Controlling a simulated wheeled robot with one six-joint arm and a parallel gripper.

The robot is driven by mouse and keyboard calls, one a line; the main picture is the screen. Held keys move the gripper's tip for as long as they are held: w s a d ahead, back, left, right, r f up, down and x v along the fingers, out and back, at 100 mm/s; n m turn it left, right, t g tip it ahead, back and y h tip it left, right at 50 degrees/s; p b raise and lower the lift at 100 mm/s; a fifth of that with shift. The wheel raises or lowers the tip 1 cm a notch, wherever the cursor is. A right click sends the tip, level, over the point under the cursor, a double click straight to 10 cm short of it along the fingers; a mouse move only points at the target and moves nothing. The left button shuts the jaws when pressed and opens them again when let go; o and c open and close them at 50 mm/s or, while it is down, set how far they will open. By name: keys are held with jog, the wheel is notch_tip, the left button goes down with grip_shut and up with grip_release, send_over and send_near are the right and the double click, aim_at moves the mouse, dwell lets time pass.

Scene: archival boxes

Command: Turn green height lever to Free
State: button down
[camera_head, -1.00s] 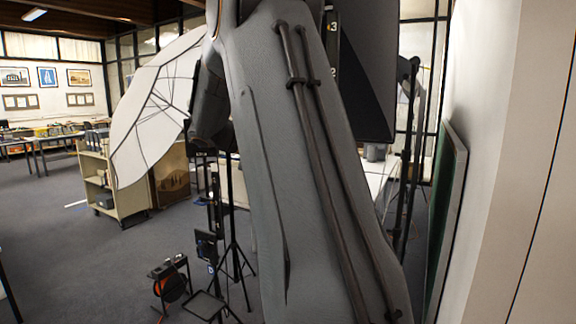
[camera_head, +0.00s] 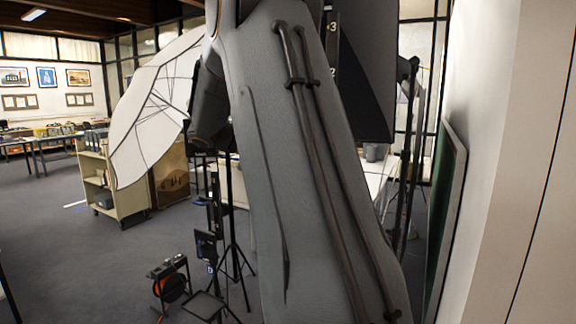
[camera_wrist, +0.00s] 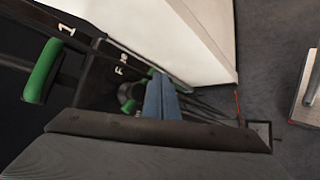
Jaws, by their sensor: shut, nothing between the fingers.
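In the wrist view, my gripper (camera_wrist: 162,88) shows as two blue fingertips pressed together, shut and empty. A black panel (camera_wrist: 100,72) with white lettering that starts with "F" lies just left of the fingertips. A dark round part with green pieces (camera_wrist: 129,105) sits beside the fingertips, partly hidden behind them and my wrist; I cannot tell if they touch. A larger green handle (camera_wrist: 42,71) stands further left, apart from the fingers. I cannot tell which green part is the height lever. My arm hides this area in the head view.
A dark bar marked "1" (camera_wrist: 67,30) and a white panel (camera_wrist: 160,28) are close to my gripper. In the head view, a white umbrella (camera_head: 150,105), a cart (camera_head: 110,190) and an orange cable reel (camera_head: 170,285) stand left. A wall (camera_head: 500,170) is close at right.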

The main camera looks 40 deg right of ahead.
jog(key=shift+r, duration=0.1)
jog(key=shift+r+p, duration=0.6)
jog(key=shift+r, duration=0.15)
jog(key=shift+a+f, duration=0.1)
jog(key=w+a+f+b, duration=0.1)
jog(key=w+a+b, duration=0.4)
jog(key=a, duration=0.6)
jog(key=shift+f, duration=0.3)
jog(key=shift+a, duration=0.1)
